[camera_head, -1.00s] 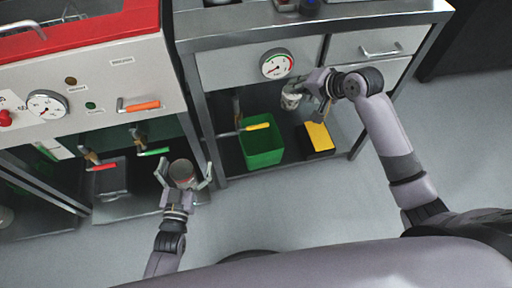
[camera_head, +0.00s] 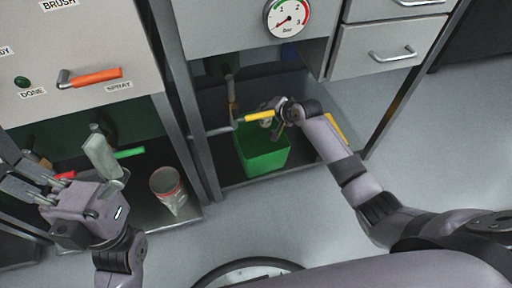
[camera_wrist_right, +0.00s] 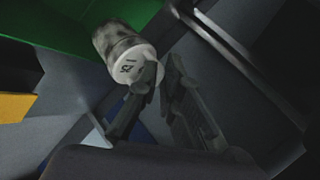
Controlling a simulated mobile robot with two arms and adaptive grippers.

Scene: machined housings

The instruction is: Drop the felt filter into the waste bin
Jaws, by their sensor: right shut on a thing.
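The felt filter, a mottled grey cylinder with a white marked end (camera_wrist_right: 118,45), is at the fingertips of my right gripper (camera_wrist_right: 160,72), which is shut on it. In the head view my right gripper (camera_head: 280,114) is above the back right of the green waste bin (camera_head: 262,160), with the filter (camera_head: 266,121) small and partly hidden by the yellow handle and the gripper. The bin's green wall (camera_wrist_right: 60,22) lies behind the filter in the wrist view. My left gripper (camera_head: 62,165) is open and empty at the left.
A yellow-handled valve (camera_head: 259,116) and its pipe are close above the bin. A grey can with a red rim (camera_head: 168,190) stands right of my left gripper. A yellow-topped box (camera_head: 336,127) is partly hidden behind my right arm. Cabinet posts flank the bin.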

